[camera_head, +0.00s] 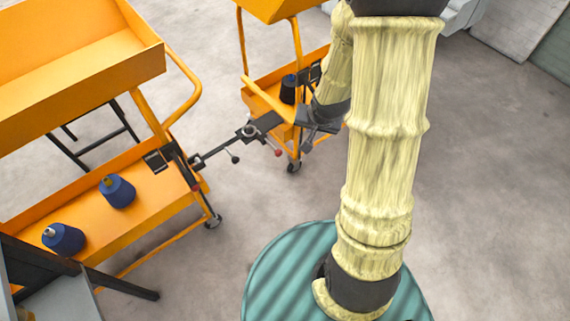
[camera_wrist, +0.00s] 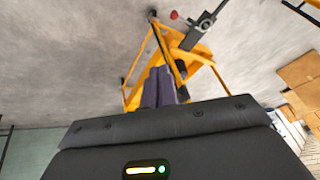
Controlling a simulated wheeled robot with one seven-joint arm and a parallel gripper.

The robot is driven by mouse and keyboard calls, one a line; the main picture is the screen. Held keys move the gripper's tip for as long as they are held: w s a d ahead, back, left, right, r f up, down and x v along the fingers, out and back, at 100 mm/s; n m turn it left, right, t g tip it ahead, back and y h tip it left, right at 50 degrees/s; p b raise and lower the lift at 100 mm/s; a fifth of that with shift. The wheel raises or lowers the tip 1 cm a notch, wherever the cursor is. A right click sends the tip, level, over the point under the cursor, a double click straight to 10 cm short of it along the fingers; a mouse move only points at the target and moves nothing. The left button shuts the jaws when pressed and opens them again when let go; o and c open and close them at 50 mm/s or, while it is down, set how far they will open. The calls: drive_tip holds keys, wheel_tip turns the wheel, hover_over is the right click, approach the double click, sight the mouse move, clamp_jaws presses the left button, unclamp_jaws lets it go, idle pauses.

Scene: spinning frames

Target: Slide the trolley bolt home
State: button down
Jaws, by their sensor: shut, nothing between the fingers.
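Two orange trolleys stand in the head view: a larger one (camera_head: 90,55) at left and a smaller one (camera_head: 265,80) at top centre. A dark coupling with a metal bolt bar (camera_head: 215,149) spans the gap between them. It carries a small lever (camera_head: 234,157) and a red ball knob (camera_head: 278,152). In the wrist view, the red knob (camera_wrist: 174,15) and a dark block (camera_wrist: 206,22) show near the top. My gripper (camera_head: 307,138) is shut and empty beside the smaller trolley, right of the knob and apart from it. Its closed fingers (camera_wrist: 160,85) show in the wrist view.
Blue yarn cones (camera_head: 117,190) lie on the larger trolley's lower shelf (camera_head: 160,185). A dark cone (camera_head: 288,89) stands on the smaller trolley. A dark frame (camera_head: 40,255) is at lower left. Grey floor is clear below the coupling and at right.

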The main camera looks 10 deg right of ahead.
drive_tip(key=w+f+m+t+y+b, duration=0.1)
drive_tip(key=f+b, duration=0.6)
drive_tip(key=f, duration=0.8)
drive_tip(key=w+d+f+m+t+y+b, duration=0.1)
drive_tip(key=w+f+m+b, duration=0.4)
drive_tip(key=f, duration=1.1)
drive_tip(key=m+t+y+b, duration=0.1)
drive_tip(key=m+y+b, duration=0.1)
drive_tip(key=b, duration=0.1)
drive_tip(key=shift+w+d+t, duration=0.15)
drive_tip(key=shift+t, duration=0.15)
drive_tip(key=shift+f, duration=0.1)
drive_tip(key=w+r+b+x, duration=0.1)
drive_tip(key=r+b+x, duration=0.1)
drive_tip(key=x, duration=1)
drive_tip(key=shift+w+a+f+b, duration=0.25)
drive_tip(key=shift+w+a+b, duration=0.2)
drive_tip(key=shift+w+b, duration=0.25)
drive_tip(key=shift+s, duration=0.1)
